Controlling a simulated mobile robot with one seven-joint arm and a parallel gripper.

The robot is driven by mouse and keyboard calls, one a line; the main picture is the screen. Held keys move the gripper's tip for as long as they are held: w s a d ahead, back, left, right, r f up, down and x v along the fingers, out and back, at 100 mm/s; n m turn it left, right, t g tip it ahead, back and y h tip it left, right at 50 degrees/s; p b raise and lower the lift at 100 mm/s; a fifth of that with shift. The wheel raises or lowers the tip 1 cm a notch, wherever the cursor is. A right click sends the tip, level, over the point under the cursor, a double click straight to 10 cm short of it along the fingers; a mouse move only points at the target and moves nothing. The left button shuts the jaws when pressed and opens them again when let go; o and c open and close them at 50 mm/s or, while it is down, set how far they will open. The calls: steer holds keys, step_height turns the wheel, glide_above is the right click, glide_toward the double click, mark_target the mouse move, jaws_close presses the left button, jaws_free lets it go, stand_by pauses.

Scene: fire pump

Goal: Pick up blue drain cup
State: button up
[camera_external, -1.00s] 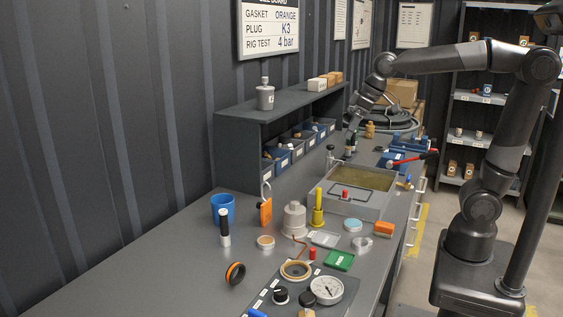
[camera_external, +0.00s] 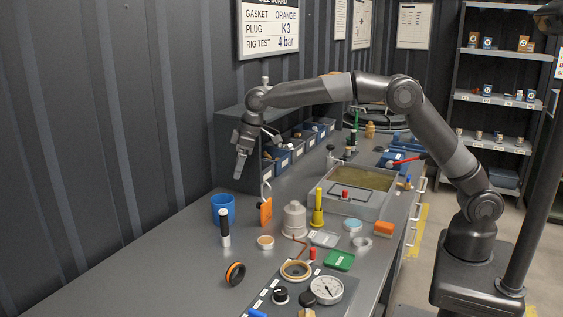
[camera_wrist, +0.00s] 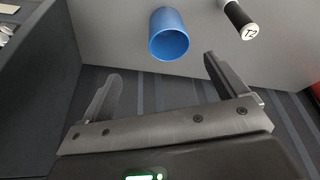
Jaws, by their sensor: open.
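The blue drain cup (camera_external: 223,210) stands upright on the grey workbench at the left in the external view. It also shows in the wrist view (camera_wrist: 169,36), top centre, with its open mouth visible. My gripper (camera_external: 240,168) hangs above the bench, pointing down, higher than the cup and a little to its right in the external view. In the wrist view my gripper (camera_wrist: 158,75) has its two fingers spread wide with nothing between them. The cup lies beyond the fingertips and apart from them.
A black-and-white cylinder (camera_external: 225,228) marked T2 stands close beside the cup; it shows in the wrist view too (camera_wrist: 240,20). An orange tag with a hook (camera_external: 266,211) stands to the right. The shelf with blue bins (camera_external: 240,125) is behind. The bench's left front is clear.

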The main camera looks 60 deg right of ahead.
mark_target(221, 205)
steer(key=x, duration=0.5)
steer(key=a+x, duration=0.1)
steer(key=x, duration=0.4)
steer(key=w+a+x, duration=0.1)
steer(key=x, duration=0.4)
steer(key=shift+r, duration=0.15)
steer(key=c, duration=1.1)
